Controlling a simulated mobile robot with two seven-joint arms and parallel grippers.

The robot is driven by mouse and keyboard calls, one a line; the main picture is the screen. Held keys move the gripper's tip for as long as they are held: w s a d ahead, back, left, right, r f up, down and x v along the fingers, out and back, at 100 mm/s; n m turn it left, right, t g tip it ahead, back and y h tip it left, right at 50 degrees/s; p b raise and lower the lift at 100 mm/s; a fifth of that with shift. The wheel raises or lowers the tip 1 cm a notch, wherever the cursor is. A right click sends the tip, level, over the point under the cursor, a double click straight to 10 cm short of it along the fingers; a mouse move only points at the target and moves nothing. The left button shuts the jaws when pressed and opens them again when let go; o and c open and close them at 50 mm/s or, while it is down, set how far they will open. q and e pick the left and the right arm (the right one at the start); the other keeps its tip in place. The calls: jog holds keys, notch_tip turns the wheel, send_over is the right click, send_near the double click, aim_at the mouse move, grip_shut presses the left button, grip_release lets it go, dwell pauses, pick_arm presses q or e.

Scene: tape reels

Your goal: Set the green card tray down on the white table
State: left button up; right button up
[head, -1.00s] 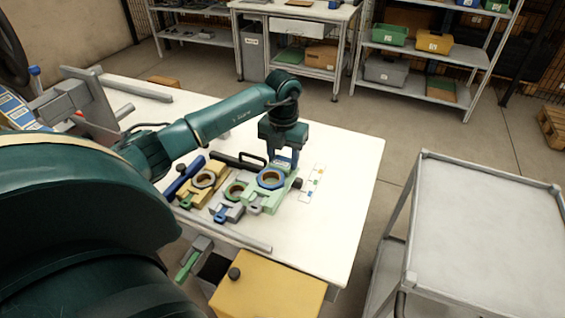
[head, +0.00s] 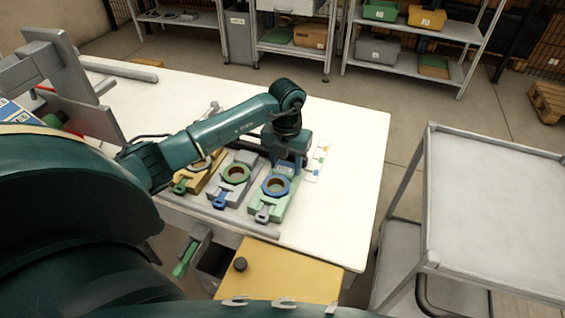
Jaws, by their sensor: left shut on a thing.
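The green card tray (head: 288,203) is light green and carries a blue-rimmed reel (head: 275,187) and a grey clip at its front end. It is at the right end of a row of trays on the white table (head: 345,215). My left gripper (head: 286,164) is over the tray's back end, pointing down and shut on it; the fingertips are largely hidden. The tray looks level and at or very near the tabletop; I cannot tell whether it touches. My right gripper is not in view.
A grey tray (head: 228,196) with a green reel and a yellow tray (head: 190,183) stand close to the left. A card with coloured squares (head: 317,160) lies right of the gripper. The table's right side is clear. A grey cart (head: 490,210) stands farther right.

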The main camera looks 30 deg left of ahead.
pick_arm(q)
jog(key=shift+d+r, duration=0.1)
jog(key=shift+d, duration=0.05)
jog(key=shift+f, duration=0.2)
jog(key=o, duration=1.1)
jog(key=shift+r, duration=0.1)
